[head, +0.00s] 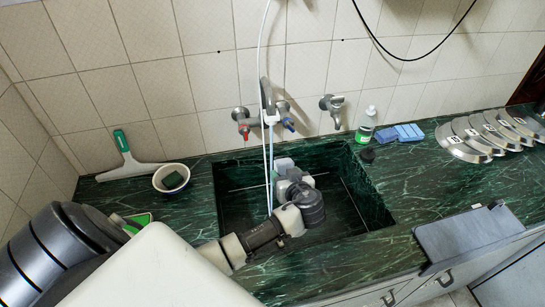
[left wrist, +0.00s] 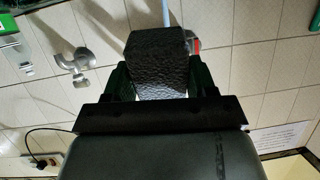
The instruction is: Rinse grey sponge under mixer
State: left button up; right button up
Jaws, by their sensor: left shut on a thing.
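The grey sponge (left wrist: 158,60) is a dark, rough block between the fingers of my left gripper (left wrist: 157,80) in the left wrist view. In the head view my left gripper (head: 283,172) is inside the green marble sink (head: 345,212), shut on the sponge, which is hard to make out there. The mixer (head: 267,101) is on the tiled wall behind the sink, with a red and a blue handle. In the head view the gripper is below it. Its red handle (left wrist: 194,44) shows beside the sponge in the wrist view. I see no running water clearly. My right gripper is out of view.
Thin white tubes (head: 264,50) hang in front of the mixer. A second tap (head: 332,106) is to its right. A bottle (head: 365,125), blue sponges (head: 400,134) and metal discs (head: 468,138) are right.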

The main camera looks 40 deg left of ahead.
pick_arm(q)
jog(key=shift+d+r, duration=0.1)
jog(key=s+d+r+p, duration=0.2)
jog(key=d, duration=0.1)
jog(key=shift+s+r+p, duration=0.2)
jog(key=shift+r+p, duration=0.1)
jog(key=shift+r, duration=0.1)
dwell(0.4)
